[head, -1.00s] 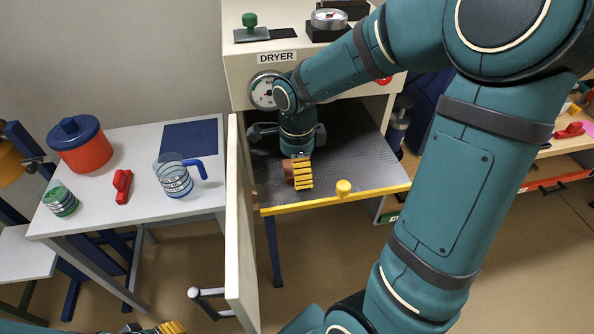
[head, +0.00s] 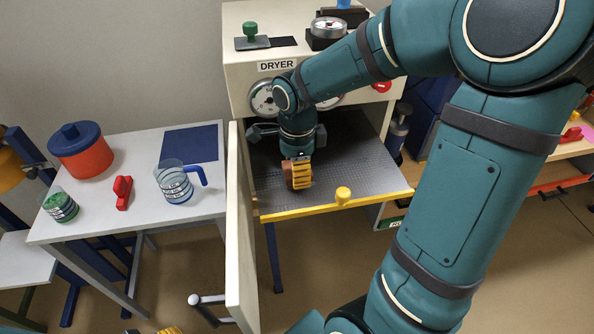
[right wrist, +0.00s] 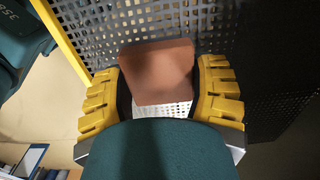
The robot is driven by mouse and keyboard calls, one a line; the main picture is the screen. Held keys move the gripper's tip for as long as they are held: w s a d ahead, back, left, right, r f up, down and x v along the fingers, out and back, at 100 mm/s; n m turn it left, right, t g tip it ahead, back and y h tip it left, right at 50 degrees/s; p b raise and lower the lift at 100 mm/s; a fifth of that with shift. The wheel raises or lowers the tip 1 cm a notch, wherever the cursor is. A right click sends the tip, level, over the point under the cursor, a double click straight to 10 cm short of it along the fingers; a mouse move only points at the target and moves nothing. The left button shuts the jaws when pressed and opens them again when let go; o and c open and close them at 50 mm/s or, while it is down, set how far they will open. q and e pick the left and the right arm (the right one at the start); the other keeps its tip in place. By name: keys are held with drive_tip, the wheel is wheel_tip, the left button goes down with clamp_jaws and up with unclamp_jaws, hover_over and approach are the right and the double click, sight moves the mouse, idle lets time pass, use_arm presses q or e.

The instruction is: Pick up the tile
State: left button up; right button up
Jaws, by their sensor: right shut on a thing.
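The tile is a flat reddish-brown piece with rounded corners. In the right wrist view the tile (right wrist: 158,68) sits between the yellow ribbed fingers of my right gripper (right wrist: 160,88), which is shut on it. In the head view my right gripper (head: 298,176) is low inside the open dryer, over its dark perforated shelf (head: 360,176); the tile there is mostly hidden by the fingers. I cannot tell whether the tile still touches the shelf. Only the yellow tips of my left gripper (head: 170,330) show at the bottom edge, too little to tell its opening.
The dryer's open door (head: 240,225) stands left of the shelf. The white side table (head: 140,150) holds a red pot (head: 85,157), a jug (head: 174,185), a red clip (head: 122,192) and a green-filled cup (head: 60,206).

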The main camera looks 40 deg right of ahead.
wheel_tip(320, 180, up, 26)
drive_tip(key=p, duration=0.6)
drive_tip(key=shift+r, duration=0.2)
idle(1.0)
